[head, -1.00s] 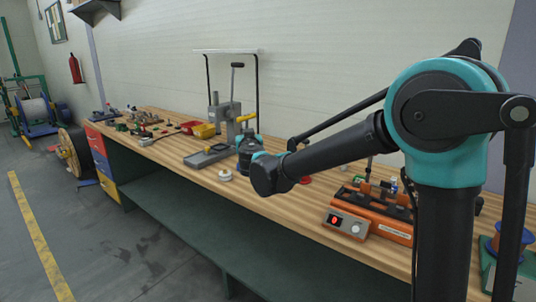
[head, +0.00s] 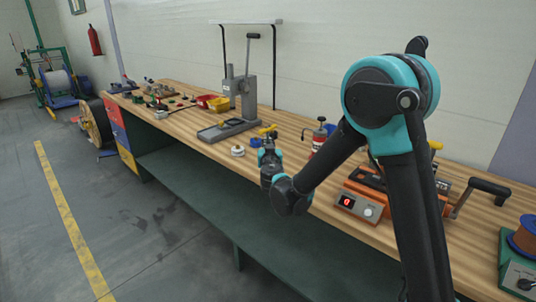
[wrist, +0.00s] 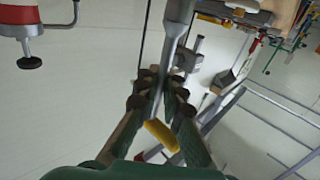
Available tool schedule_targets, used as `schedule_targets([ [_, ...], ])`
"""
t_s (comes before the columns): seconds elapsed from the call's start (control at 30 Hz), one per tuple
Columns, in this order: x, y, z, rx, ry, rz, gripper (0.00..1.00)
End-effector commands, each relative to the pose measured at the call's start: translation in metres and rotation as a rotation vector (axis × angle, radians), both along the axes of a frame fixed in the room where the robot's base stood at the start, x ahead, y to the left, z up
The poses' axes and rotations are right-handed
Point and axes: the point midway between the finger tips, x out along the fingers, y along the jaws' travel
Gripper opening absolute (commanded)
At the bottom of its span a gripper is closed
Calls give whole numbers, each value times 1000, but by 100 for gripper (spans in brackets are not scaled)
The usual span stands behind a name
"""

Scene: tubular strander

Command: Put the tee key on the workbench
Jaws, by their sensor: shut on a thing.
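The tee key has a grey metal shaft (wrist: 177,30) and a yellow handle (wrist: 161,135). In the wrist view my gripper (wrist: 160,85) is shut around the shaft, with the handle on the near side of the fingers. In the head view my gripper (head: 267,146) is near the front edge of the workbench (head: 175,119), with the yellow handle (head: 267,130) just above it. The key's shaft is hard to make out there, and I cannot tell how high the key is above the bench top.
A white roll (head: 237,151) and a grey tray (head: 226,130) with a lever press (head: 238,88) lie left of my gripper. Bare wood shows along the front left.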

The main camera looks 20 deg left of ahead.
Motion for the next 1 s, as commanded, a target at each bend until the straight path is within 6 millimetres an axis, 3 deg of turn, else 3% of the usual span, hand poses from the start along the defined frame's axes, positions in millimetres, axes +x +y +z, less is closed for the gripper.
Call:
schedule_targets([
  [0.27, 0, 0, -18, 0, 0, 0, 0],
  [0.5, 0, 0, -46, 0, 0, 0, 0],
  [0.87, 0, 0, -51, 0, 0, 0, 0],
  [1.0, 0, 0, -51, 0, 0, 0, 20],
])
